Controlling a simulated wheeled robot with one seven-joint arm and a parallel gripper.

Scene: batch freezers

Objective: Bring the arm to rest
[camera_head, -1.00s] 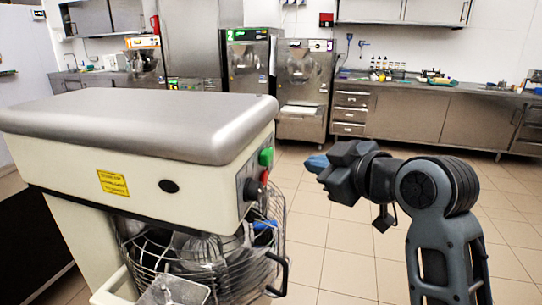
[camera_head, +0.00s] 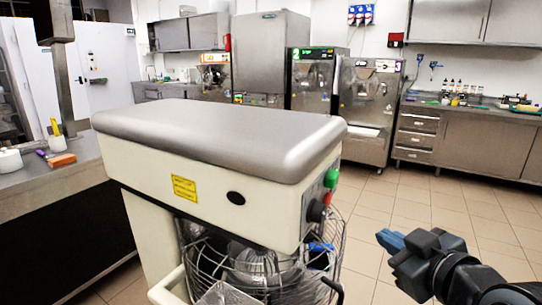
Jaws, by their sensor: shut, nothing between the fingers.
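My gripper (camera_head: 388,240) is at the lower right, with blue fingertips pointing left. Its fingers are together and hold nothing. It hangs in the air to the right of a large cream mixer (camera_head: 215,185), apart from it. My arm runs from the gripper out of the picture at the bottom right corner, so most of it is hidden.
The mixer has a grey top, a green button (camera_head: 331,178) and a wire bowl guard (camera_head: 270,265). A dark-fronted counter (camera_head: 60,178) stands at the left. Batch freezers (camera_head: 366,105) and a steel counter (camera_head: 478,145) line the back. Tiled floor (camera_head: 440,200) at the right is clear.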

